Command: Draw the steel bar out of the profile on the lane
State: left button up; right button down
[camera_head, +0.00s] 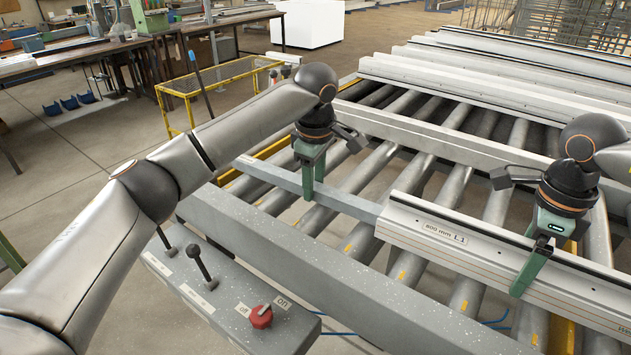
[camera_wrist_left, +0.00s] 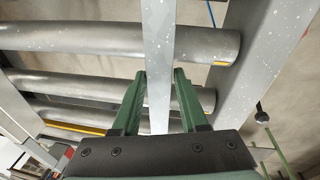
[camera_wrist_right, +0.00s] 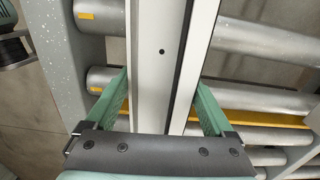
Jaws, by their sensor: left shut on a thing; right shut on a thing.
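The profile (camera_head: 480,251) is a long pale rail marked "800 mm L1", lying across the lane's rollers; it also shows in the right wrist view (camera_wrist_right: 148,80). The grey steel bar (camera_head: 345,200) sticks out of the profile's left end, in line with it, and it crosses the left wrist view (camera_wrist_left: 158,60). My left gripper (camera_head: 313,190) is shut on the exposed bar, with green fingers on both sides. My right gripper (camera_head: 530,272) is shut on the profile, right of its label. The part of the bar inside the profile is hidden.
The roller lane (camera_head: 405,192) has a speckled grey side rail (camera_head: 300,262) in front. A control box (camera_head: 215,300) with levers and a red knob (camera_head: 261,316) stands at the near left. More long profiles (camera_head: 480,100) lie at the back. Rollers between are bare.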

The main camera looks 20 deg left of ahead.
pick_arm(q)
grip_shut()
dwell(0.8)
